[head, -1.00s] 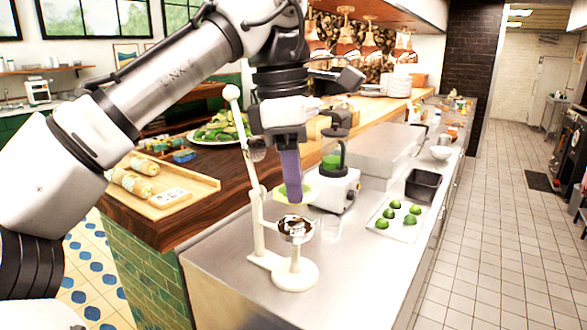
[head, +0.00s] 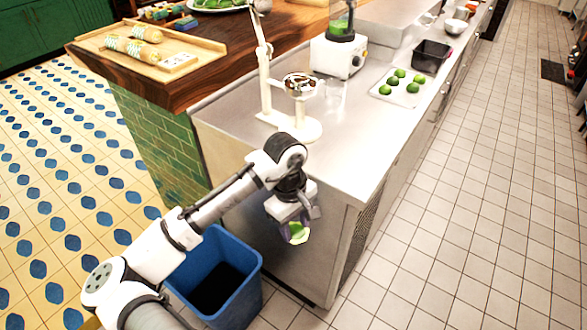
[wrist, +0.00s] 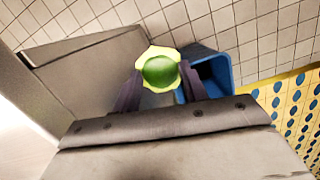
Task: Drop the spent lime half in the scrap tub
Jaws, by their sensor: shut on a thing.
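My gripper (head: 296,228) is shut on the spent lime half (head: 299,235), which shows pale yellow-green flesh and a green rind. In the wrist view, the lime half (wrist: 160,71) sits between the two dark fingers of my gripper (wrist: 157,90). My gripper is in front of the steel counter's end panel, below the counter top. The scrap tub (head: 254,273) is an open blue bin on the floor, to the left of and below my gripper. The tub also shows in the wrist view (wrist: 222,70), right of the lime and partly hidden by my gripper.
The steel counter (head: 232,106) carries a white lever press (head: 302,128), a blender (head: 338,57), a white tray (head: 411,96) with several green limes, and a black bin (head: 432,56). The wooden island (head: 190,89) stands left. Tiled floor is clear on the right.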

